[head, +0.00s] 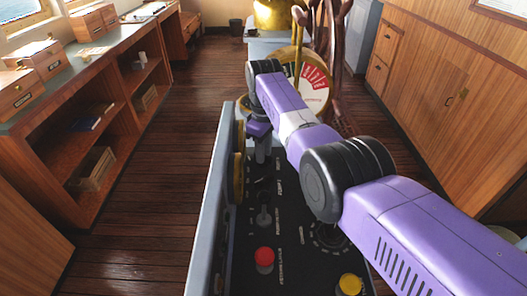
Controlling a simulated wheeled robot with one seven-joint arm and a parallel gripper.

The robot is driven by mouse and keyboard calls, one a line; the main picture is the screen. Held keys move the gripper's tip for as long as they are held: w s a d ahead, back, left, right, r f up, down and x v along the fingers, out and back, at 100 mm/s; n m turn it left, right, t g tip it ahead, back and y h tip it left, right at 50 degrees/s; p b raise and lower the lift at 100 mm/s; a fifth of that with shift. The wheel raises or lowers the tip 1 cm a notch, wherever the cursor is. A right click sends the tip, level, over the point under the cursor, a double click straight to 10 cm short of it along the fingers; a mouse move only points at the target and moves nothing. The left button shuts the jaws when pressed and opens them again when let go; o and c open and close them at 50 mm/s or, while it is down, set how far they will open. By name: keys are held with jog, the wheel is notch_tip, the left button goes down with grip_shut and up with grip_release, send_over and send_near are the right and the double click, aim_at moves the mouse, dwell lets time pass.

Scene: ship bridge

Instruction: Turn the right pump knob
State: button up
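The black control console (240,270) runs down the middle of the head view, inside a pale grey frame. A dark knob or lever (264,214) stands on its left part. A round dial-like control (328,238) lies to the right, partly hidden by my arm. The labels are too small to read, so I cannot tell which control is the right pump knob. My gripper (263,172) points down at the console's far left part, above the dark knob in the picture. Its fingers are small and dark against the panel; their opening and any contact are unclear.
A red button (264,258) and a yellow button (349,284) sit on the near console. A telegraph dial (315,85) and a ship's wheel (335,40) stand behind it. Wooden shelves (100,125) line the left, cabinets (455,90) the right. The floor to the left is clear.

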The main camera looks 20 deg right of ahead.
dwell(0.3)
jog(key=shift+r+b, duration=0.4)
jog(key=shift+r, duration=3.5)
